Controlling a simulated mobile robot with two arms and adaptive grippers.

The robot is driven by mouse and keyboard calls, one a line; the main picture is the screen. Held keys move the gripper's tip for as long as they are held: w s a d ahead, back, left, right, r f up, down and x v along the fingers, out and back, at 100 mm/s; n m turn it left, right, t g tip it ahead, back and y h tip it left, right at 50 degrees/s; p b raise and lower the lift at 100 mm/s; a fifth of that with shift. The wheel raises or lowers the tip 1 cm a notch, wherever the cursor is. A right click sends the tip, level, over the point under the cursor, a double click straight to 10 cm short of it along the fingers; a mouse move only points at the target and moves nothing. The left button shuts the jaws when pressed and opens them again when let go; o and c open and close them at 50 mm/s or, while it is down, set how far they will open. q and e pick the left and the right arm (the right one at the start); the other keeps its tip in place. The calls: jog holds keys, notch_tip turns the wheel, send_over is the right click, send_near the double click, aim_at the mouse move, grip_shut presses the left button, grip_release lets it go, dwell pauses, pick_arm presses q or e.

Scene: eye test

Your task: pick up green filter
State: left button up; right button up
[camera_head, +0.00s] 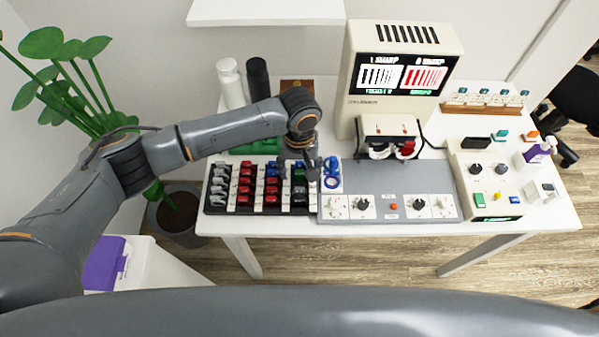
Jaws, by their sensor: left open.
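A black tray (210,208) at the left of the table holds rows of small lens-like filters: clear, red, blue and green. A green filter (299,174) shows partly in the right column of the tray, under my left gripper. My left gripper (302,176) points down over that right end, its fingers open. The gripper hides part of the column, and I cannot tell whether a finger touches the green filter. My right gripper is not in view.
Blue rings (331,172) stand on a grey panel (380,180) just right of the gripper. A chart machine (400,75) rises behind. White and black bottles (231,84) stand at the back left. A control box (487,180) is at the right.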

pick_arm(q)
jog(key=shift+f, duration=0.35)
jog(key=c, duration=0.8)
jog(key=shift+r, duration=0.1)
jog(key=shift+c, duration=0.2)
